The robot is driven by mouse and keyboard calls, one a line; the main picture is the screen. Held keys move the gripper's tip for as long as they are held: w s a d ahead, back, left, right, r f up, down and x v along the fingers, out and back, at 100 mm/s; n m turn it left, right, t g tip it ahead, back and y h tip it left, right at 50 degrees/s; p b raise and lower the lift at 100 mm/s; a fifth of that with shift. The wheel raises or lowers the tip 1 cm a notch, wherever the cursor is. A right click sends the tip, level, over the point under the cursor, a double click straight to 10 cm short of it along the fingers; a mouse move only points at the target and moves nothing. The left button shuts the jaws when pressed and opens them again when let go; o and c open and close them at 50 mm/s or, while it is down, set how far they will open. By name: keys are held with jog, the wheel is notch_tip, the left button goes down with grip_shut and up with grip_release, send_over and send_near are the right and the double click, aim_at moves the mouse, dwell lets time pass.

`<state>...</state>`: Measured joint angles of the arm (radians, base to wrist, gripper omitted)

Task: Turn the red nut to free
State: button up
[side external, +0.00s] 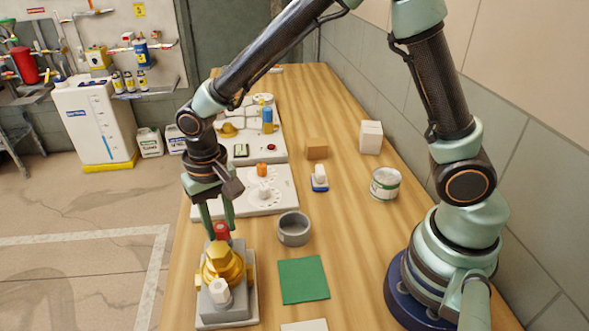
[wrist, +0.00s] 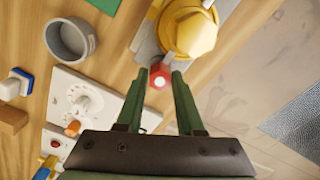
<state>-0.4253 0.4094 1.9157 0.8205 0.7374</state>
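The red nut (side external: 221,230) sits on the far side of a yellow brass valve body (side external: 221,262), which stands on a grey block and plate. In the wrist view the red nut (wrist: 159,77) shows a pale round centre and lies beside the brass hexagon (wrist: 192,35). My gripper (side external: 220,222) points down at the nut. In the wrist view its two green fingertips (wrist: 159,74) stand on either side of the nut, with a narrow gap at each side. The fingers are open. I cannot tell how deep they reach along the nut.
A white cap (side external: 219,291) is at the valve's near end. A grey ring-shaped bowl (side external: 293,229) and a green mat (side external: 303,280) lie to the right. A white panel (side external: 245,190) lies behind. A can (side external: 385,184) stands farther right. Bare table lies between.

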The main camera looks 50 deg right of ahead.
grip_shut()
jog(key=shift+n, duration=0.3)
jog(key=n, duration=0.3)
jog(key=shift+n, duration=0.3)
jog(key=n, duration=0.3)
jog(key=shift+n, duration=0.3)
jog(key=n, duration=0.4)
jog(key=shift+r+n, duration=0.1)
jog(key=shift+n, duration=0.2)
jog(key=shift+w+n, duration=0.1)
jog(key=shift+n, duration=1.8)
jog(key=shift+a, duration=0.1)
